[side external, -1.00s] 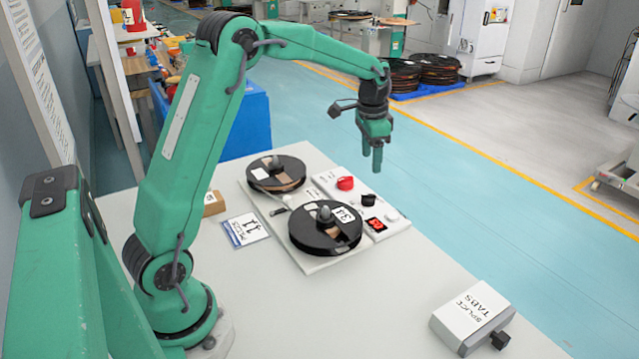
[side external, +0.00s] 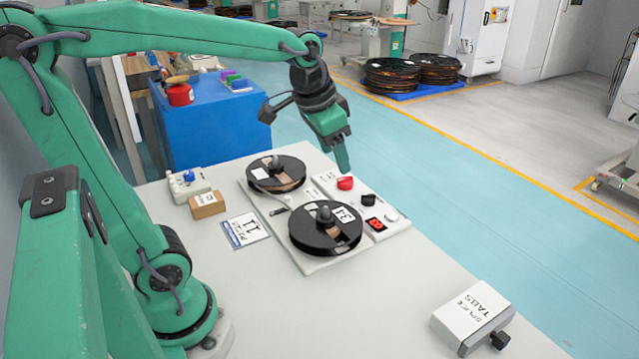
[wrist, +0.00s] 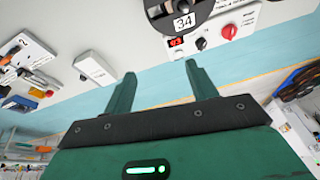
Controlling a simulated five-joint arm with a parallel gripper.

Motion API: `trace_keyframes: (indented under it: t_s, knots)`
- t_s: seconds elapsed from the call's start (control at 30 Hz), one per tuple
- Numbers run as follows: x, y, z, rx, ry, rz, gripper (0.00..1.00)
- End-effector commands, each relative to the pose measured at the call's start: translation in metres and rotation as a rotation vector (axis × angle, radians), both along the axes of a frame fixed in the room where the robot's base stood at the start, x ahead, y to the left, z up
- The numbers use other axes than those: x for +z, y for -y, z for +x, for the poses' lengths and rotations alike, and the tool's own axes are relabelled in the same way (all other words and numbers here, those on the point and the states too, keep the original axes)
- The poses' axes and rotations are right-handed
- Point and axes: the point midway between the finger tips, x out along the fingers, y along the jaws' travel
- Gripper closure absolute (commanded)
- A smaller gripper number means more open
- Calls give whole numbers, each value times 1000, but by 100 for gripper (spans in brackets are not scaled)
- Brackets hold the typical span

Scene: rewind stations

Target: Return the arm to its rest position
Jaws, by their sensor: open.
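My green gripper (side external: 341,158) is in the air just behind the far edge of the rewind station, close to the red knob (side external: 345,183) in the side picture. In the wrist view my gripper (wrist: 158,82) shows two spread green fingers with nothing between them. My arm reaches over the table from the left, with its upper link nearly level. The rewind station's base plate (side external: 311,263) carries a far black reel (side external: 290,181) and a near black reel labelled 34 (side external: 343,245). A red display (side external: 375,225) is lit on its control panel.
A splice tabs box (side external: 465,306) lies at the table's right front. A card marked 11 (side external: 246,230), a small brown box (side external: 207,205) and a white unit with a blue button (side external: 187,183) sit left of the station. A blue cabinet (side external: 215,125) stands behind.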

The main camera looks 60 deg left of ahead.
Motion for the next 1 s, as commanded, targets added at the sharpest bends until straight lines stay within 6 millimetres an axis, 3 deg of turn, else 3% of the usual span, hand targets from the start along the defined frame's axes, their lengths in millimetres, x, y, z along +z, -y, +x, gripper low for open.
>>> trace_keyframes:
  t_s: [0.5, 0.7, 1.0]
  knots:
    - [-13, 27, -90, 85, 129, -60, 43]
    - [-22, 31, -107, 104, 157, -77, 43]
    - [-24, 32, -111, 110, 162, -81, 43]
